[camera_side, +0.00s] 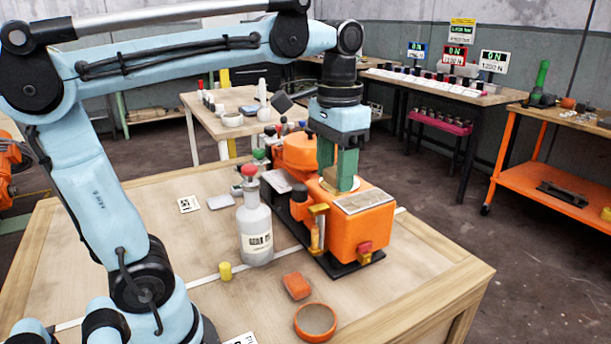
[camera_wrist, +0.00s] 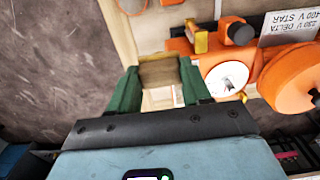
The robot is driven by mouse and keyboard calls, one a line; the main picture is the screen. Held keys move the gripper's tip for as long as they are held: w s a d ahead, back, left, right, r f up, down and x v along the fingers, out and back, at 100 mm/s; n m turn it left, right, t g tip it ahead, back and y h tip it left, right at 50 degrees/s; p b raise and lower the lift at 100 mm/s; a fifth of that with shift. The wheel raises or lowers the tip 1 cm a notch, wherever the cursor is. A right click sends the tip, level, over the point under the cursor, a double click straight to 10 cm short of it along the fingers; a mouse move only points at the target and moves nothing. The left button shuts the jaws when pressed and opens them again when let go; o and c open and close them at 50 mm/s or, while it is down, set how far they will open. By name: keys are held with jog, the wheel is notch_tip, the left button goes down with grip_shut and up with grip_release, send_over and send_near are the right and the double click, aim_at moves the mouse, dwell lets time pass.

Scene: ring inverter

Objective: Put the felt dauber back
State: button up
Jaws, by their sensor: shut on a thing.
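My gripper (camera_side: 337,170) has green fingers and points down. In the side view it is in front of or over the orange machine (camera_side: 372,222); I cannot tell the gap. In the wrist view the gripper (camera_wrist: 160,73) is shut on a tan block (camera_wrist: 160,76), which I take to be the felt dauber. The fingers hide most of it in the side view. The machine's white disc (camera_wrist: 228,78) shows just right of the fingers in the wrist view. A round orange dish (camera_side: 315,321) with a tan inside lies at the table's front.
A white bottle with a red cap (camera_side: 254,228) stands left of the machine. An orange block (camera_side: 297,286) and a small yellow cylinder (camera_side: 225,271) stand on the wooden table (camera_side: 420,312). The table's front right is clear. Other benches stand behind.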

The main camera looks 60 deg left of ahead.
jog(key=s+d+f, duration=0.3)
jog(key=s+f, duration=0.4)
jog(key=s, duration=0.1)
jog(key=s+d+f, duration=0.4)
jog(key=s+f, duration=0.3)
jog(key=s, duration=0.2)
jog(key=w+a+f, duration=0.1)
jog(key=a+f, duration=0.1)
jog(key=a, duration=0.1)
jog(key=w+a+f, duration=0.1)
jog(key=a+f, duration=0.1)
jog(key=a, duration=0.2)
jog(key=w+a+f, duration=0.1)
jog(key=a+f, duration=0.1)
jog(key=a, duration=0.2)
jog(key=shift+w, duration=0.1)
jog(key=shift+d+f, duration=0.15)
jog(key=shift+f, duration=1.8)
jog(key=shift+f, duration=0.1)
jog(key=o, duration=0.9)
